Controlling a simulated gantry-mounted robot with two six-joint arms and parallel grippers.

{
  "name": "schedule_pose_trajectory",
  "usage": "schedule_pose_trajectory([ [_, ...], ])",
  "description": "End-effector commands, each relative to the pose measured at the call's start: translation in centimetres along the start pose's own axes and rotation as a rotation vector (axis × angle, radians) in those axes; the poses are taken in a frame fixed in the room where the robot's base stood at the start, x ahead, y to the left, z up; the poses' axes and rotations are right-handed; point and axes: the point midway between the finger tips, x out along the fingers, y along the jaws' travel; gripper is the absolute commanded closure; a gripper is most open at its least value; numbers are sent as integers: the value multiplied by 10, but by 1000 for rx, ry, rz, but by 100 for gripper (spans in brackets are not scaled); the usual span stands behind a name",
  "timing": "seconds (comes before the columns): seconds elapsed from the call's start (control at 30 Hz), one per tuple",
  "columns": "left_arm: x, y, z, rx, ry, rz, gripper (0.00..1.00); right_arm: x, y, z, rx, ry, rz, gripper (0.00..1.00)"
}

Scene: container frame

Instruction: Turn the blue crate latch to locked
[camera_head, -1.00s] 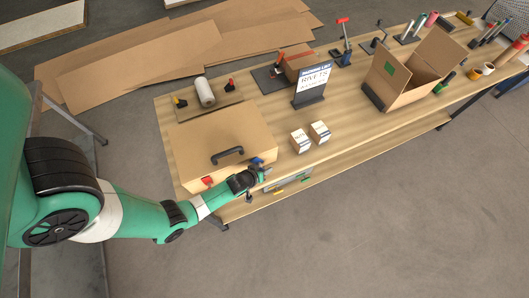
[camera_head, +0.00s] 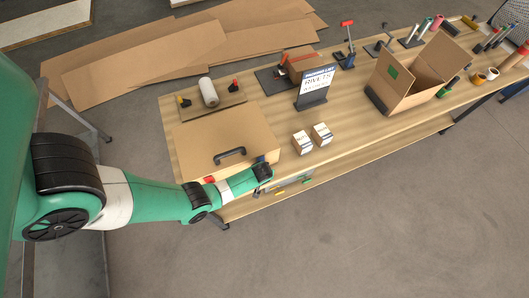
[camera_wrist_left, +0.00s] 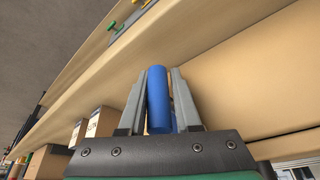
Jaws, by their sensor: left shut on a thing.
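The crate (camera_head: 200,142) is a tan box with a black handle (camera_head: 229,155) on its lid, at the left end of the workbench. The blue latch (camera_head: 261,159) is at its front right corner, mostly hidden by my wrist in the head view. In the left wrist view the latch is an upright blue cylinder (camera_wrist_left: 158,98) between the two grey fingers. My left gripper (camera_wrist_left: 160,88) is shut on it. A red latch (camera_head: 209,179) shows at the crate's front left, partly hidden by my arm. My right gripper is not in view.
Two small white-labelled boxes (camera_head: 312,138) stand right of the crate. A white roll (camera_head: 208,92) stands behind the crate. Bare benchtop lies between the small boxes and the open box.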

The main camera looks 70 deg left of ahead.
Motion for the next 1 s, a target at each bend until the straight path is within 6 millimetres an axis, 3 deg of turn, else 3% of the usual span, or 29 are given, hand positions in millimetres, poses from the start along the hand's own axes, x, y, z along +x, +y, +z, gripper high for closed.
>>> schedule_pose_trajectory([
  [0.2, -1, 2, -3, 2, 9, 7, 100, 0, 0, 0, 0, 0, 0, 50],
  [0.23, -1, 2, -3, 2, 9, 7, 66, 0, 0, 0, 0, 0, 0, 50],
  [0.37, -1, 2, -3, 1, 8, 6, 43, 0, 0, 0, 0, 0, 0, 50],
  [0.77, -6, 0, -3, 0, 3, 2, 43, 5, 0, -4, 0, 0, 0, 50],
  [1.0, -42, 0, -12, 2, 3, 2, 43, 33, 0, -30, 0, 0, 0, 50],
])
